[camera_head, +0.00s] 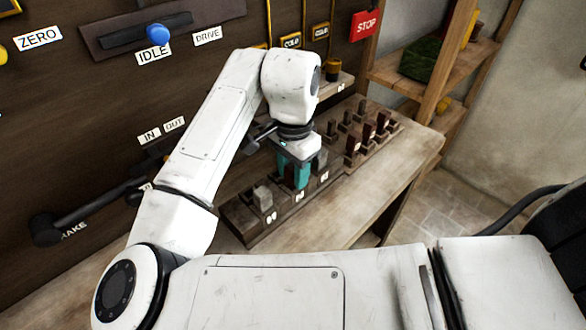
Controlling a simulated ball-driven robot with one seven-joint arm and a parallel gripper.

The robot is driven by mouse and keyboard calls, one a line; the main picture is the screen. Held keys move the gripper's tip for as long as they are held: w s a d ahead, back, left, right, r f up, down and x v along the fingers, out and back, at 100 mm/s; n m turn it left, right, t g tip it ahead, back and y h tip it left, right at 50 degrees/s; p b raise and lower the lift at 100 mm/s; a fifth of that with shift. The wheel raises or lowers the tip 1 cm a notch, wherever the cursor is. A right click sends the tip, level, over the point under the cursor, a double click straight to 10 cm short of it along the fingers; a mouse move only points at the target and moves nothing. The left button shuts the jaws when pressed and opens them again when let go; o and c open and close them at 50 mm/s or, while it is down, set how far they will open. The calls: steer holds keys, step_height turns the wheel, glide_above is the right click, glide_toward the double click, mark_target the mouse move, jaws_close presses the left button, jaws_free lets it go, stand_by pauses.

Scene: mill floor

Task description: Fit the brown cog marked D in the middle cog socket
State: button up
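My gripper (293,172), with teal fingers, points down over the middle of the low front rack (238,222). A reddish-brown piece (289,175) shows between the fingers, at the middle socket; it looks like a brown cog, but its mark is hidden. The fingers are on both sides of it; whether they touch it cannot be made out. A grey cog (262,197) stands in the socket to the left, and another grey piece (321,158) is in the socket to the right. The bottom of the middle socket is hidden by the fingers.
A second rack with several dark and reddish-brown cogs (368,131) stands to the right on the wooden bench (350,205). Bare bench top lies in front of the racks.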

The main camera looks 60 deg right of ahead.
steer(key=o, duration=0.3)
step_height(320, 180, up, 11)
steer(key=shift+f+p, duration=0.1)
steer(key=shift+p, duration=0.3)
stand_by(0.3)
